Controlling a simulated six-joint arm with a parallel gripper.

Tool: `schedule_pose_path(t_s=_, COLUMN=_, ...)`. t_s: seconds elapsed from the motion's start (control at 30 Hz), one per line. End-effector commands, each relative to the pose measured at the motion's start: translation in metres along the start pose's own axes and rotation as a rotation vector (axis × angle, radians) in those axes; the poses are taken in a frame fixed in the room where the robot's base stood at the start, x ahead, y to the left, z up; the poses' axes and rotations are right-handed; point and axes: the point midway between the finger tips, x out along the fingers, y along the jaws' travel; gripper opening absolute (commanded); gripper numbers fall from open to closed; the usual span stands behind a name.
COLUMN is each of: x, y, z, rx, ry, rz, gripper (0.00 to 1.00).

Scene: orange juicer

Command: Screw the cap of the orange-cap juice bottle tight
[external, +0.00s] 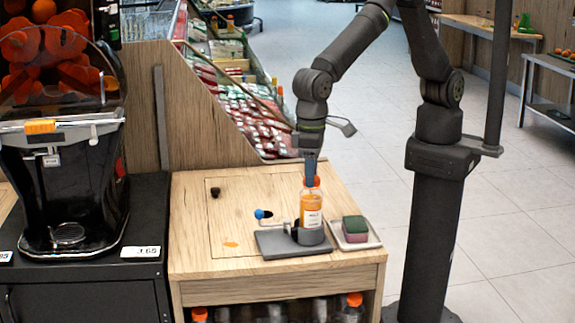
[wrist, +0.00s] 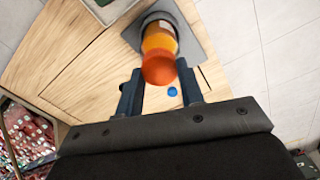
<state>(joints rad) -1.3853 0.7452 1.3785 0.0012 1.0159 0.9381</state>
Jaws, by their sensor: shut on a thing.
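The juice bottle (external: 311,208) stands upright in a holder (external: 310,237) on a dark grey plate (external: 275,243) on the wooden counter. Its orange cap (external: 316,183) is at the bottle's top; how tightly it sits cannot be told. My gripper (external: 311,180) points down from above, with its blue fingers at the cap. In the wrist view, my gripper (wrist: 159,73) has one finger on each side of the orange cap (wrist: 158,68) and is shut on it. The fingers partly hide the cap in the external view.
A blue-knobbed lever (external: 260,214) is left of the bottle on the fixture. A tray (external: 374,243) with a green-and-pink sponge (external: 355,229) lies to the right. An orange spill (external: 231,244) and small black knob (external: 215,193) are on the counter. A juicer (external: 65,150) stands far left.

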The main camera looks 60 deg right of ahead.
Motion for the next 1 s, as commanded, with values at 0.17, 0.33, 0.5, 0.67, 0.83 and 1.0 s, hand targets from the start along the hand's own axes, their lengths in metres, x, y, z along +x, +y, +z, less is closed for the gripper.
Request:
schedule_pose_path(t_s=0.17, x=0.0002, y=-0.0003, z=0.0006, rx=0.129, ry=-0.001, rz=0.0, gripper=0.07)
schedule_pose_path(t_s=0.33, x=0.0004, y=-0.0003, z=0.0006, rx=0.32, ry=0.0, rz=0.0, gripper=0.07)
schedule_pose_path(t_s=0.5, x=0.0004, y=-0.0003, z=0.0005, rx=0.433, ry=0.0, rz=0.0, gripper=0.07)
schedule_pose_path(t_s=0.67, x=0.0004, y=-0.0003, z=0.0005, rx=0.448, ry=0.0, rz=0.0, gripper=0.07)
schedule_pose_path(t_s=0.83, x=0.0004, y=-0.0002, z=0.0004, rx=0.451, ry=0.0, rz=0.0, gripper=0.07)
schedule_pose_path(t_s=1.0, x=0.0004, y=-0.0002, z=0.0003, rx=0.579, ry=0.001, rz=0.0, gripper=0.07)
